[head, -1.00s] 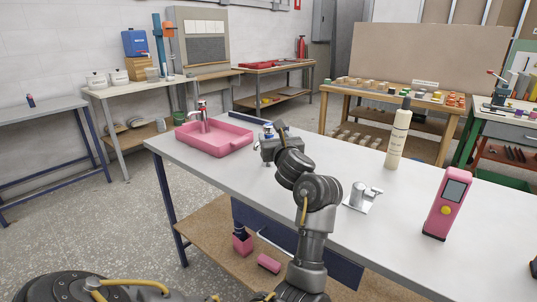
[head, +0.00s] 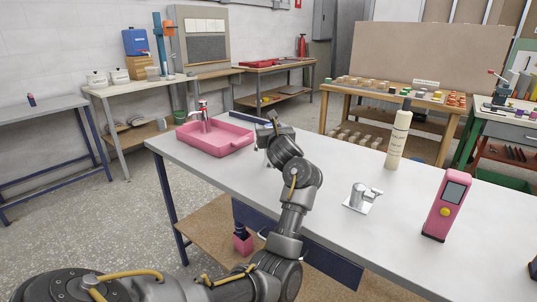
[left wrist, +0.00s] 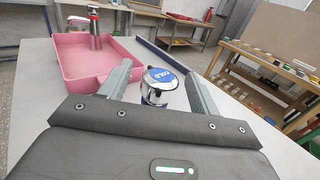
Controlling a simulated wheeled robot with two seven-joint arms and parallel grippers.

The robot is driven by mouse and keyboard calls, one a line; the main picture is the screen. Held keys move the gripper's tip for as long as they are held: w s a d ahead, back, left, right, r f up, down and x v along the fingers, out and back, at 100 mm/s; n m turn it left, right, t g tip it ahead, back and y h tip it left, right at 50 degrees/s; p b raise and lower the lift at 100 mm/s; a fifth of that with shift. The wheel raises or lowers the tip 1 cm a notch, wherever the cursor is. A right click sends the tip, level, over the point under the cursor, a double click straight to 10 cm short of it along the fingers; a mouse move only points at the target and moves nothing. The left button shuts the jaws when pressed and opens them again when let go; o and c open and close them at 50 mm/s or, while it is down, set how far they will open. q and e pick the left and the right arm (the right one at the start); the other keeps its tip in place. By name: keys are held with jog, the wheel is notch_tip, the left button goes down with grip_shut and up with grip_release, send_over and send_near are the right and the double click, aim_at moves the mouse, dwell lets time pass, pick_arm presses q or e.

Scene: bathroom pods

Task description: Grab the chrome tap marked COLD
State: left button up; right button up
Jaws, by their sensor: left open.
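The chrome tap with a blue cap marked COLD (left wrist: 160,84) stands on the white table between the fingers of my left gripper (left wrist: 160,76) in the left wrist view. The fingers are apart, one on each side of it, and I cannot tell whether either touches it. In the head view my left gripper (head: 268,136) is over the table just right of the pink basin, and its arm and hand hide most of the tap. The tap's lower part is hidden by the gripper body in the left wrist view. My right gripper is not in view.
A red-topped chrome tap (head: 203,112) stands at the pink basin (head: 215,140).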

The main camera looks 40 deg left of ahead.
pick_arm(q)
grip_shut()
dwell(0.3)
jog(key=shift+r, duration=0.2)
